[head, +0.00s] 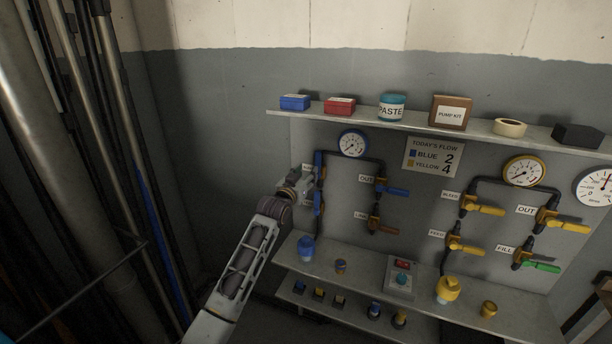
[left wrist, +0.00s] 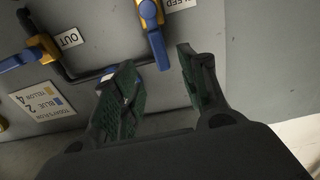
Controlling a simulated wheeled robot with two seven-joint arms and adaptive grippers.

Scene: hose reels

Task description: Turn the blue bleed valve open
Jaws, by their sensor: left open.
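The blue bleed valve shows in the left wrist view as a yellow body with a blue handle (left wrist: 158,46), beside a partly cut-off BLEED label (left wrist: 182,3). In the head view a blue handle (head: 319,162) at the left end of the blue gauge's pipe is partly hidden by my gripper. My left gripper (head: 307,182) is close to this handle. In the left wrist view my left gripper (left wrist: 157,57) is open, with the handle's end showing between its fingertips; I cannot tell whether they touch. My right gripper is in neither view.
The blue-handled OUT valve (head: 392,191) and the LINE valve (head: 380,225) are to the right. A shelf (head: 360,117) with boxes and a paste jar runs above; a lower shelf (head: 345,282) holds caps and a switch box (head: 401,280). Pipes (head: 105,160) stand left.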

